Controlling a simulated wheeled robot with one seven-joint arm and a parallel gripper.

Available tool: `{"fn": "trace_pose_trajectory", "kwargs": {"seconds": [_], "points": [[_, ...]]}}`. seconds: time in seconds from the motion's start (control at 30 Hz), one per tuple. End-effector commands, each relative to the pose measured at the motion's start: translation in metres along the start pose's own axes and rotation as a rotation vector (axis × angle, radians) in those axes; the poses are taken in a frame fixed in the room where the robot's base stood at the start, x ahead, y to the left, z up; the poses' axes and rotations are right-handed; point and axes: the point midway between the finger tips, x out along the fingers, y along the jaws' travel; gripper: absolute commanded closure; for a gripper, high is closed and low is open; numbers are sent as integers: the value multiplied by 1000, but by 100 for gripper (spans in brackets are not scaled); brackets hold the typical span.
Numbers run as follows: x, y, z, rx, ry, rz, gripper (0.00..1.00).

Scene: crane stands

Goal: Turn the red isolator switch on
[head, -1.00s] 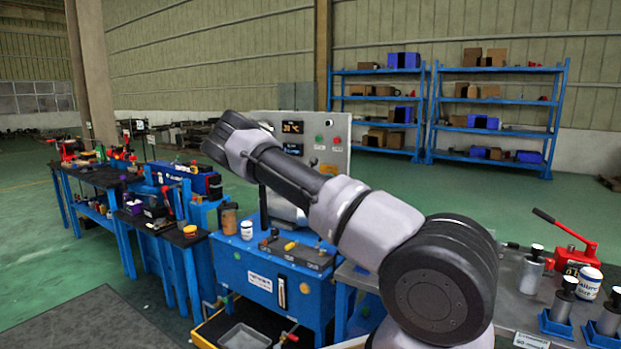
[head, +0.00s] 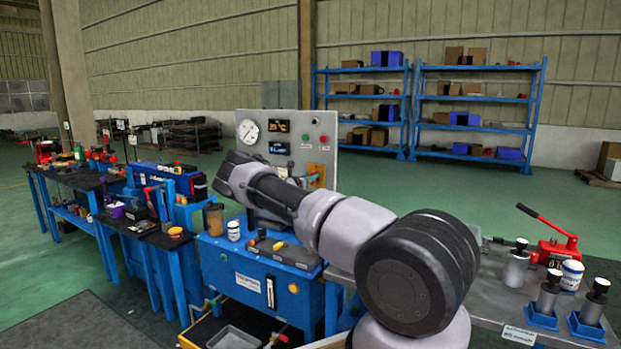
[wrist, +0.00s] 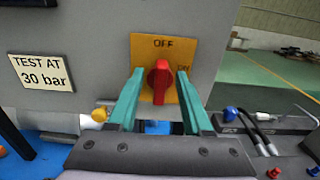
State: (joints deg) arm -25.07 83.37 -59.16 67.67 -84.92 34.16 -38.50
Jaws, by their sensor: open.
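The red isolator switch (wrist: 158,82) is a red knob on a yellow plate (wrist: 149,48) marked OFF at the top and ON at the right. The knob stands upright, towards OFF. In the wrist view my gripper (wrist: 159,76) is open, with one teal finger on each side of the knob and a gap on both sides. Whether the tips reach around the knob in depth is unclear.
A "TEST AT 30 bar" label (wrist: 41,73) is left of the switch. A yellow knob (wrist: 100,114) sits low beside the left finger. Hoses with a blue fitting (wrist: 230,114) lie at right. The blue bench (head: 240,265) holds a white jar (head: 233,230).

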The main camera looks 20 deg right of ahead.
Motion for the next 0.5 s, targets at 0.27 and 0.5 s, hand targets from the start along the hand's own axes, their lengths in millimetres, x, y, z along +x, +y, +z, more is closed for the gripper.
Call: {"fn": "trace_pose_trajectory", "kwargs": {"seconds": [0.27,0.5], "points": [[8,0,0,1,0,0,50],[8,0,0,1,0,0,96]]}}
